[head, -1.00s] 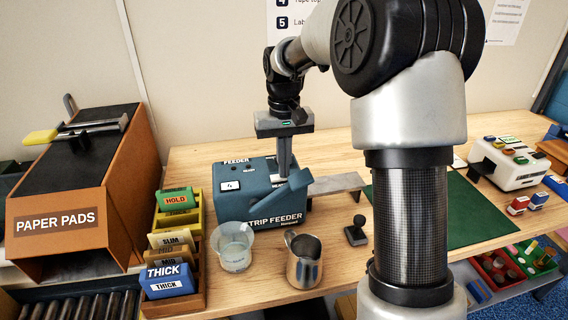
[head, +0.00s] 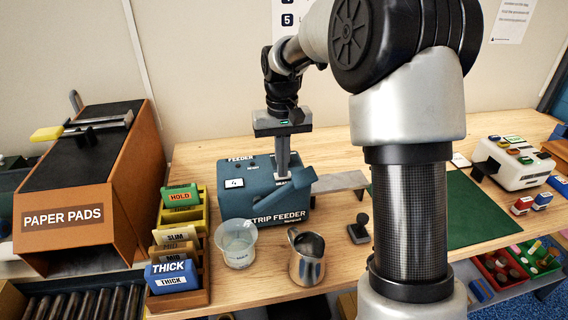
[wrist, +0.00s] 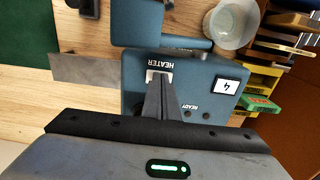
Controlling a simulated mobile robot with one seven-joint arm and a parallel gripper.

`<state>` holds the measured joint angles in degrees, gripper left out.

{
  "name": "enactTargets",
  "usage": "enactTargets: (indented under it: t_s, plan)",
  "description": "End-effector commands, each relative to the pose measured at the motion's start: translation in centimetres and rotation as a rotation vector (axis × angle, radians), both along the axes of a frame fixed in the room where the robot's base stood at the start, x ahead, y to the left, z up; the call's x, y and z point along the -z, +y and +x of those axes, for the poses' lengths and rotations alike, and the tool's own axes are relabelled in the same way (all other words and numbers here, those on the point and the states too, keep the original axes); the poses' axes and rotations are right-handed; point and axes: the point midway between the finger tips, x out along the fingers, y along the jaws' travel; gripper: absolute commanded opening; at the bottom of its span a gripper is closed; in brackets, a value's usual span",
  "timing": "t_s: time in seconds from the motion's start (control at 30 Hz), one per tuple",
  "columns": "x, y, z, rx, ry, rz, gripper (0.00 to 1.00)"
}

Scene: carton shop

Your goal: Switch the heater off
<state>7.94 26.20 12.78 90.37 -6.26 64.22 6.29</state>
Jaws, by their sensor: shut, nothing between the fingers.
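The blue strip feeder (head: 262,205) stands on the wooden bench and also shows in the wrist view (wrist: 135,62). Its heater switch (wrist: 152,76) is a pale part beside the HEATER label, partly hidden by my fingers, so I cannot tell its position. My gripper (head: 283,177) is shut and empty and points down at the feeder's top panel. In the wrist view its fingertips (wrist: 160,74) are at the switch; I cannot tell whether they touch it. A READY label with small dark indicators and a display reading 4 (wrist: 228,86) sit beside it.
A clear cup (head: 237,243) and a metal jug (head: 306,255) stand in front of the feeder. A rack of cards (head: 207,262) is at its left. A small dark stamp (head: 359,230) and a green mat (head: 470,214) are at its right.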

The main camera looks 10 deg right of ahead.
Motion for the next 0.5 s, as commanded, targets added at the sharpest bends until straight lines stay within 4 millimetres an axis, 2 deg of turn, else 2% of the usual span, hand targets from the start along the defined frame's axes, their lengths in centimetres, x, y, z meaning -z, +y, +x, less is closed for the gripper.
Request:
enactTargets:
  t_s: [0.17,0.27,0.4,0.47,0.5]
  plan:
    - [-0.8,0.0,0.0,0.0,-0.002,0.0,0.0]
    - [-2.3,0.0,-0.1,0.0,-0.002,0.0,0.0]
    - [-5.4,0.0,-0.3,0.0,-0.001,-0.001,0.0]
    - [-5.9,0.0,-0.1,0.0,-0.005,-0.001,0.0]
    - [-7.0,0.0,-0.1,0.0,-0.006,-0.001,0.0]
